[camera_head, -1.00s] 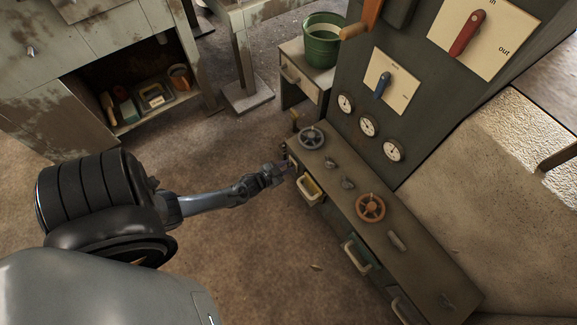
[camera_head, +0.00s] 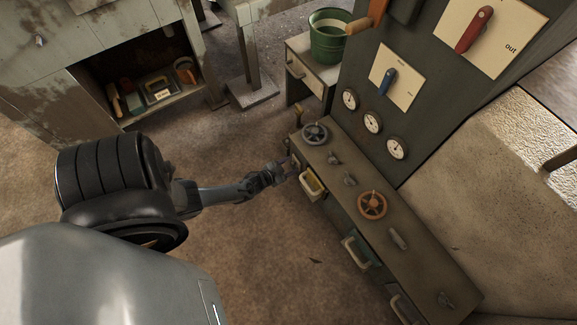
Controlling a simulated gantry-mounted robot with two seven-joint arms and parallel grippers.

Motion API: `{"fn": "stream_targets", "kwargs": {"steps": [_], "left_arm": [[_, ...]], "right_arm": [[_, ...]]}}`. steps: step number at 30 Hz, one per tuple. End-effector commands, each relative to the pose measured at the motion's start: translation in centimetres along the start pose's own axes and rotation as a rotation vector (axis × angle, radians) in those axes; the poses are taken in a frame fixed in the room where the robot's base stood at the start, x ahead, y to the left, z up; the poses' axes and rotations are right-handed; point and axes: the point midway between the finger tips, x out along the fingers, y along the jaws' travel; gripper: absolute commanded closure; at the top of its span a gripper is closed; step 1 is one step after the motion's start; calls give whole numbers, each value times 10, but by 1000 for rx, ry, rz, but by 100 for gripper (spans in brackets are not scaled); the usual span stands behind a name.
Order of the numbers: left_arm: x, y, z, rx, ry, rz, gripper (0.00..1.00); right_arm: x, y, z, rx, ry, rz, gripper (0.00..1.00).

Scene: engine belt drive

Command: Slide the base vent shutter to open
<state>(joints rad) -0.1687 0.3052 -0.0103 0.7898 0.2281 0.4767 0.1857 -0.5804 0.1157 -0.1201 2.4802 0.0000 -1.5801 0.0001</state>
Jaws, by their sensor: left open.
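A long dark control cabinet (camera_head: 355,215) runs diagonally at the right of centre. Its front face carries a few handled shutters or drawers: one with a yellowish inside (camera_head: 312,184), a greenish one (camera_head: 358,252) and a lower one (camera_head: 402,305). I cannot tell which is the base vent shutter. My left gripper (camera_head: 287,168) is open at the cabinet's upper left end, close to its front face and just left of the yellowish one. Whether it touches anything there is too small to tell. My right gripper does not show.
The cabinet top bears a dark handwheel (camera_head: 315,133), an orange handwheel (camera_head: 372,205) and small levers. Gauges (camera_head: 372,122) and a blue lever (camera_head: 388,80) are on the panel behind. A green bucket (camera_head: 328,38) stands on a small table. Brown floor (camera_head: 250,255) in front is clear.

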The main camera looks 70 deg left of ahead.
Motion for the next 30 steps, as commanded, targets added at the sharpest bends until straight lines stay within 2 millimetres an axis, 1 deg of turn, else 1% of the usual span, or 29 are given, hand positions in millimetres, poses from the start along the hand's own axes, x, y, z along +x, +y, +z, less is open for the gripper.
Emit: {"fn": "stream_targets", "kwargs": {"steps": [5,8,11,15,21,24,30], "left_arm": [[-2,-1,-2,0,2,0,48],[-10,-1,-3,0,2,-1,48],[-23,-2,-4,0,-1,-1,48],[-48,-2,-5,0,-1,0,48],[-81,-1,-4,-1,-1,0,48],[-93,-1,-3,-1,-1,0,48],[-106,0,-1,-1,1,-1,48]], "right_arm": [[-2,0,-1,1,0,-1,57],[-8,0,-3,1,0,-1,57],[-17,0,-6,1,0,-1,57],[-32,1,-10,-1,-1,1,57],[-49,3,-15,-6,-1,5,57],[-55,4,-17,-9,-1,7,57],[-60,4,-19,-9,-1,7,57]]}}
